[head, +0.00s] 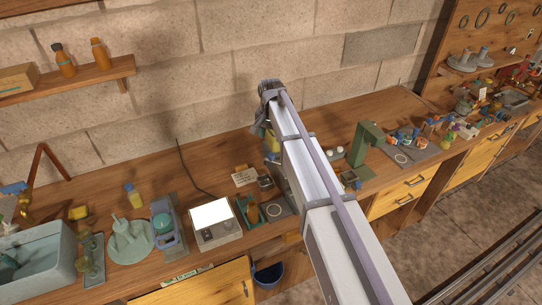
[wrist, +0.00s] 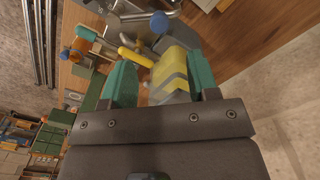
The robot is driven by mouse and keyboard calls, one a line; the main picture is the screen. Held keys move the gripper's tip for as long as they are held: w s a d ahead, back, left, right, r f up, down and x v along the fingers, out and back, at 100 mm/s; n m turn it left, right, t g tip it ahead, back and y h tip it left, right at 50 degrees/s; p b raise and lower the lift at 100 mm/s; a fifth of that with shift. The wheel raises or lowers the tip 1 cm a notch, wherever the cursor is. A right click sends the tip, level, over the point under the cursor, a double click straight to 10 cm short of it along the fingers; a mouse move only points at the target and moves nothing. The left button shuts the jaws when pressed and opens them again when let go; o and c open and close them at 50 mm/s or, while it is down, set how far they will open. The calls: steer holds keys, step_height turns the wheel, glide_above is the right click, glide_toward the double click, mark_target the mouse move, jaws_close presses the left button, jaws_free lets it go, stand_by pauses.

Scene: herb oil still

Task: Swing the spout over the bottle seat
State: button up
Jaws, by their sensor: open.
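My gripper (wrist: 160,76) shows in the wrist view with its two teal fingers apart. A yellow block with a grey band (wrist: 172,78) shows between and beyond the fingers; I cannot tell whether either finger touches it. A thin yellow bar (wrist: 135,57) lies just past the left finger, beside grey metal parts. I cannot tell for sure which of these parts is the spout. In the head view my arm hides most of the gripper and the still around it. A bottle seat cannot be made out with certainty in either view.

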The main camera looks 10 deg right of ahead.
mark_target(271, 154)
step_height(271, 154, down, 11)
steer(key=b, duration=0.9)
steer(key=shift+d+r+b, duration=0.1)
steer(key=shift+r+b, duration=0.1)
steer(key=shift+b, duration=0.2)
steer(key=shift+r, duration=0.1)
steer(key=shift+r, duration=0.1)
steer(key=shift+c, duration=0.4)
jaws_close()
